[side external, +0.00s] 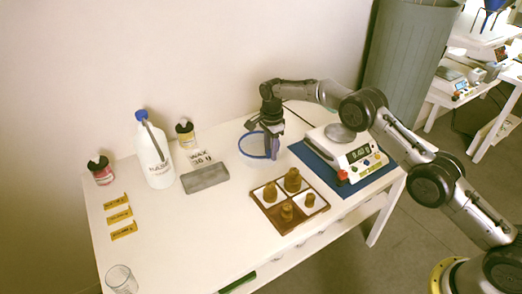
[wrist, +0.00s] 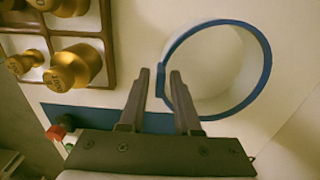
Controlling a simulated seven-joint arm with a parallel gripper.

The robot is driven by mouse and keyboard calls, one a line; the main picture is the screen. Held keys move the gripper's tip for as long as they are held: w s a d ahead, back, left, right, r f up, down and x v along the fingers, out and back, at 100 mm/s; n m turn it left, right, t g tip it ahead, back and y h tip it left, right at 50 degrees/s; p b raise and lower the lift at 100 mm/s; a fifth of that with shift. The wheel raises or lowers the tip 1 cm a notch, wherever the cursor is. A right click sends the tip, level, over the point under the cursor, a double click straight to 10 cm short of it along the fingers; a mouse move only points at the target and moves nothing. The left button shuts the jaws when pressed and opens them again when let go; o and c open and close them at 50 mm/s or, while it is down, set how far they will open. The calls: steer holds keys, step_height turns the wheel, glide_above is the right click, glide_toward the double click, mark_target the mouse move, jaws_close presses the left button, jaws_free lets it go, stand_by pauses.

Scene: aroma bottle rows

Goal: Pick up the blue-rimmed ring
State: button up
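The blue-rimmed ring (wrist: 267,65) is a round, pale-walled band with a blue edge. In the side view the ring (side external: 241,150) is on the white table, left of and partly behind my gripper (side external: 273,155). In the wrist view my gripper (wrist: 160,75) has its two fingers apart. The ring's left edge, with a short blue tab, shows between the fingertips. The right fingertip overlaps the inside of the ring in the picture. I cannot tell whether either finger touches it.
A wooden tray (side external: 263,205) with gold weights is in front of my gripper. A scale (side external: 339,158) on a blue mat (side external: 318,172) stands to the right. A grey block (side external: 205,178), a white bottle (side external: 153,155) and yellow labels (side external: 119,215) are left. The left-front table is mostly clear.

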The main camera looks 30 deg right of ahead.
jaws_close()
steer(key=shift+r, duration=0.1)
